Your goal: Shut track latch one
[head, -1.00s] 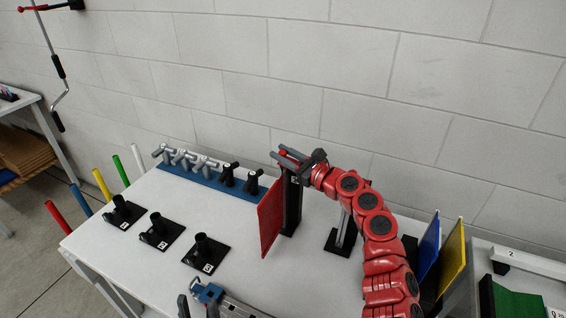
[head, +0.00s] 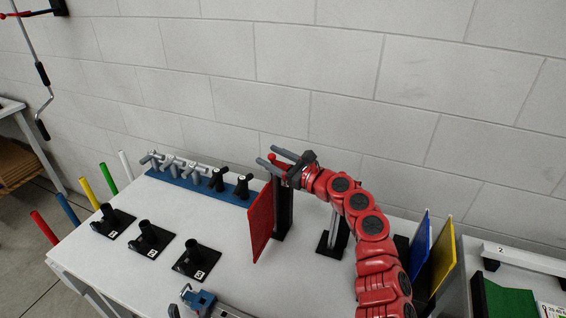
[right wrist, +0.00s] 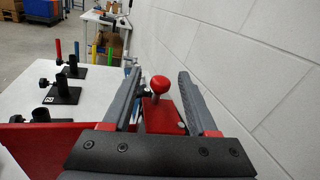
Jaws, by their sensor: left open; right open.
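A red latch with a round red knob (right wrist: 159,85) sits on top of a dark post (head: 284,208); I take it to be track latch one. The knob also shows in the head view (head: 273,160). My right gripper (head: 270,157) is open at the post's top. In the right wrist view its two grey fingers (right wrist: 155,83) stand either side of the knob, with gaps visible. Whether the latch is shut is unclear. Grey finger-like tips at the bottom edge look like my left gripper (head: 189,309), open and mostly cut off, near a blue clamp-like part (head: 203,299).
A red panel (head: 260,222) stands left of the post. Black numbered stands (head: 197,262) and a blue rack (head: 200,182) are further left. Blue (head: 420,247) and yellow (head: 443,258) panels stand at right. The wall is close behind; bare table (head: 130,275) lies in front.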

